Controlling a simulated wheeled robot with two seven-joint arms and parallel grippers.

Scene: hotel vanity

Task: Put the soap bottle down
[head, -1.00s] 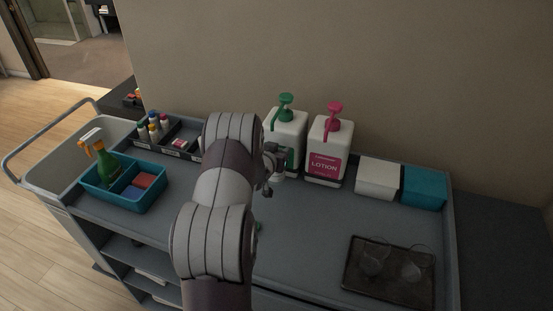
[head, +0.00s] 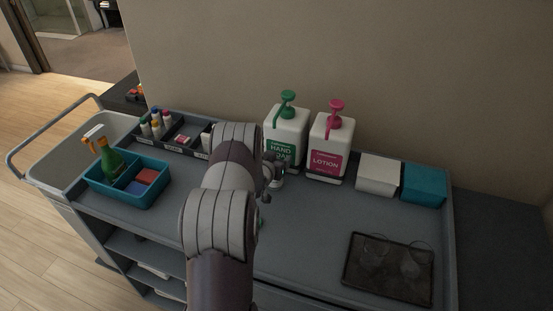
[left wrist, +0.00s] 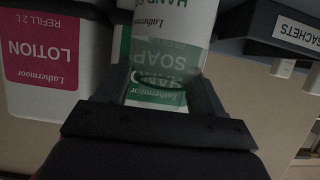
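The soap bottle (left wrist: 168,40) is a small clear and white bottle with a "Hand Soap" label, filling the top middle of the left wrist view. My left gripper (left wrist: 165,88) has one finger on each side of it, and both look to be against it. In the head view my left gripper (head: 272,174) is mostly hidden by my own arm, just in front of the big green-pump hand soap jug (head: 287,125). Whether the bottle's base touches the cart top is hidden. My right gripper is not in view.
The pink-pump lotion jug (head: 328,142) stands right of the soap jug. White (head: 378,175) and teal (head: 424,184) boxes are farther right. A dark tray (head: 388,270) with glasses lies front right. A teal caddy (head: 128,185) and a dark organizer (head: 172,133) are left. The cart's middle is clear.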

